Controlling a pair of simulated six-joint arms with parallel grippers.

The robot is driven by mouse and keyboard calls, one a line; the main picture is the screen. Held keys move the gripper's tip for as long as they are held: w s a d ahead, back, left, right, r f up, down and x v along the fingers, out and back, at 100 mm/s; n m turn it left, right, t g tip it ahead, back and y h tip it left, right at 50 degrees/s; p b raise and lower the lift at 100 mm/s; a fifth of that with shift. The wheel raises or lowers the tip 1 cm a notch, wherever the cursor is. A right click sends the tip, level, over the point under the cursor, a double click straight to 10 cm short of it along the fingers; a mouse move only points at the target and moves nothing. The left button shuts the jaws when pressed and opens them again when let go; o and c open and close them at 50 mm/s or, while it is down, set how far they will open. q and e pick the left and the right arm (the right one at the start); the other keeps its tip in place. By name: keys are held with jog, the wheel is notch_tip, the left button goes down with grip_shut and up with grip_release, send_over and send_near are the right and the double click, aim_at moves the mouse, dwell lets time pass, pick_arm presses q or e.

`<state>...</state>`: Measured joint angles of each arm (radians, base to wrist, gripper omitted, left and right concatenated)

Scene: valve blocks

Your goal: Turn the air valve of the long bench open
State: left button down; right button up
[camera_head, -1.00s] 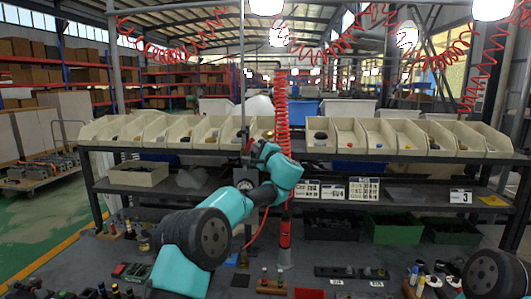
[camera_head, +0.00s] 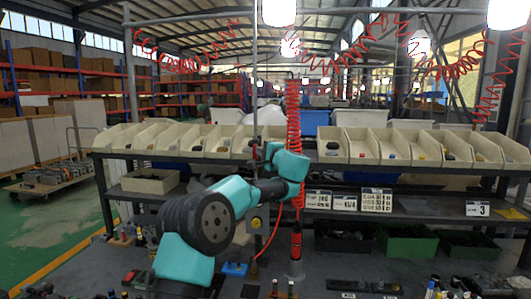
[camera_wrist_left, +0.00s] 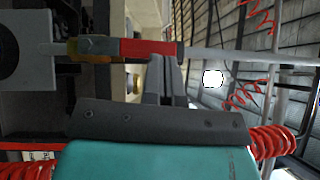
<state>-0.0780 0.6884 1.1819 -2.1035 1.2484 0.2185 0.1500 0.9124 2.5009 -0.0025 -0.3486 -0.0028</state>
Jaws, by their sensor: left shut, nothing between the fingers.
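The air valve has a red lever (camera_wrist_left: 150,48) and a brass body (camera_wrist_left: 92,47) on a grey pipe (camera_wrist_left: 215,57) in the left wrist view. The lever lies along the line of the pipe. My left gripper (camera_wrist_left: 163,62) is shut and empty, its fingertips at the lever's edge near the lever's free end; I cannot tell whether they touch. In the head view, the left gripper (camera_head: 260,149) is at the upright pipe (camera_head: 254,75), largely hidden by my arm, and the valve is small and hard to make out. My right gripper is not in view.
A row of cream bins (camera_head: 398,147) stands on the rack behind the pipe. A red coiled hose (camera_head: 293,112) hangs just right of my left gripper. Number cards (camera_head: 345,202) sit on the shelf below. Small parts lie on the dark bench top (camera_head: 110,265).

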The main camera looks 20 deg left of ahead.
pick_arm(q)
jog(key=shift+d, duration=0.1)
jog(key=w+d+r+v, duration=0.1)
jog(key=w+v, duration=0.1)
jog(key=v, duration=1)
jog(key=shift+d+f, duration=0.3)
jog(key=shift+d, duration=0.2)
